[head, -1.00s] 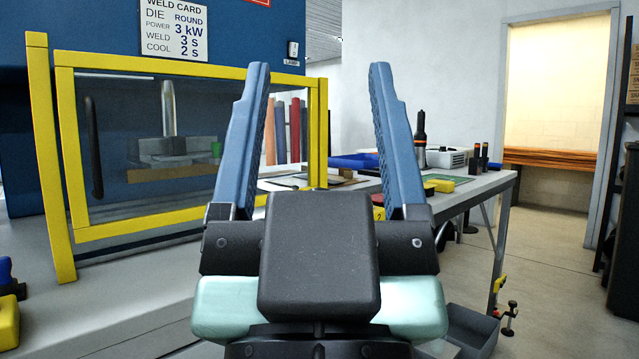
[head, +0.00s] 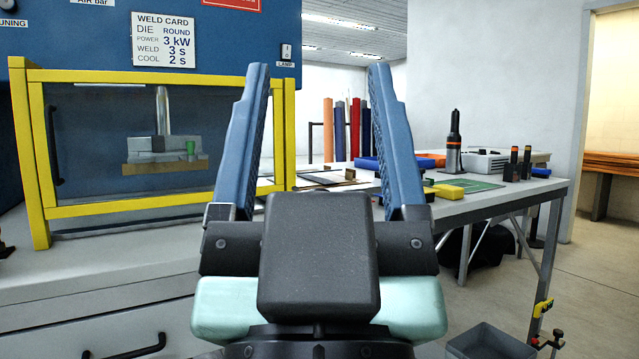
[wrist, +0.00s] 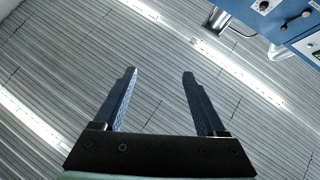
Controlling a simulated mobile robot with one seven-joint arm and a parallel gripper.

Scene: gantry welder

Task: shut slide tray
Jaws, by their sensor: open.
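In the head view, a tan tray-like slab (head: 140,168) lies behind the clear panel of the yellow-framed guard (head: 120,211). A grey block (head: 150,157) and a small green piece (head: 190,147) sit on it, under a metal post (head: 162,105). I cannot tell for sure that this slab is the slide tray, or how far out it is. My gripper (head: 318,72) is open and empty, fingers pointing up, in front of and right of the guard. In the wrist view my gripper (wrist: 159,74) is open against the ceiling.
A grey bench front with a black handle (head: 135,348) is at lower left. A workbench (head: 500,200) on the right holds a yellow block (head: 449,191), a black bottle-like tool (head: 454,140) and a white box. A grey bin (head: 490,343) is on the floor. Open floor lies right.

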